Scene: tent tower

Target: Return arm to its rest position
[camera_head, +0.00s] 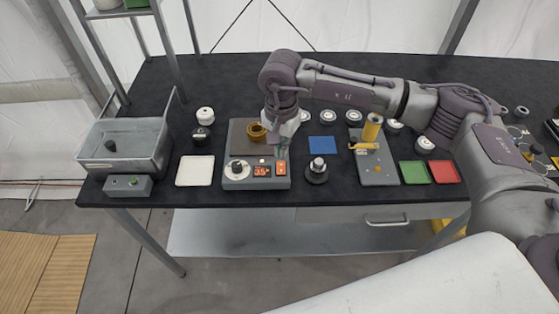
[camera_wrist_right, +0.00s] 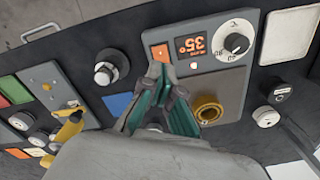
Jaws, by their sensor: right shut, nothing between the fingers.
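My right gripper (camera_head: 283,145) is shut and empty. In the right wrist view the gripper's green-lined fingers (camera_wrist_right: 157,68) meet at the tips near an orange button, and the display reads 35. A brass-coloured ring-shaped piece (camera_head: 256,132) sits on the device's plate, just left of the gripper, and it also shows in the right wrist view (camera_wrist_right: 208,112). My right arm reaches in from the right. My left gripper is not in view.
A grey metal basin (camera_head: 125,147) stands at the left. A white tray (camera_head: 195,170), a blue square (camera_head: 322,145), a black knobbed piece (camera_head: 317,172), a stand with a yellow cylinder (camera_head: 371,130), and green (camera_head: 413,172) and red (camera_head: 444,172) squares lie along the black table. Several white-topped pieces stand behind.

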